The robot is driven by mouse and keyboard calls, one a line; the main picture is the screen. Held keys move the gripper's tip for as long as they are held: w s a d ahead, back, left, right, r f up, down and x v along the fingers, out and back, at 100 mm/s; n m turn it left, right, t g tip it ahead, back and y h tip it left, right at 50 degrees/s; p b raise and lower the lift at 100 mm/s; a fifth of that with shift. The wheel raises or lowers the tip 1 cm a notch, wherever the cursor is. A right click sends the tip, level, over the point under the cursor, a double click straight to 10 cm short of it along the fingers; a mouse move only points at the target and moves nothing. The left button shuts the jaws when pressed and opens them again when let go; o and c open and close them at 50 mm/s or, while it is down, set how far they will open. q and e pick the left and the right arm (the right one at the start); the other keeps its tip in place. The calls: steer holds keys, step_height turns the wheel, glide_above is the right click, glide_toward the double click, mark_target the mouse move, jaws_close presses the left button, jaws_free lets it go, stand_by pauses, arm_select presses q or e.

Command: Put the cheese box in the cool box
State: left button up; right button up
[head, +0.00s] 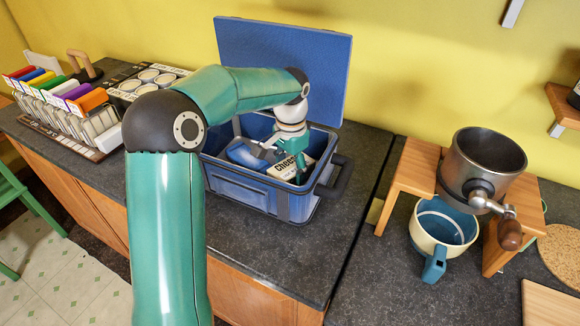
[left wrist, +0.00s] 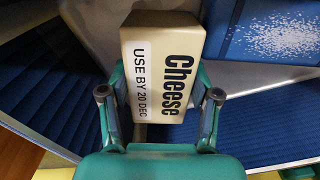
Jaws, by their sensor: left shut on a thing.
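The cheese box (left wrist: 165,65) is cream with black lettering "Cheese" and a "USE BY 20 DEC" label. My left gripper (left wrist: 160,105) is shut on it, with a finger on each side. In the head view the cheese box (head: 290,166) is within the opening of the blue cool box (head: 245,193), whose lid (head: 285,60) stands open at the back. My left gripper (head: 290,155) reaches down into the cool box from above. I cannot tell whether the cheese box touches the floor of the cool box. My right gripper is not in view.
A blue item (head: 243,155) lies inside the cool box, left of the cheese box. A rack of coloured files (head: 75,110) and a tray of tins (head: 150,82) stand at the left.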

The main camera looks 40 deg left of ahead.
mark_target(291, 166)
arm_select(q)
steer(key=o, duration=1.4)
step_height(291, 166, up, 12)
steer(key=shift+r+p, duration=0.1)
steer(key=shift+p, duration=0.55)
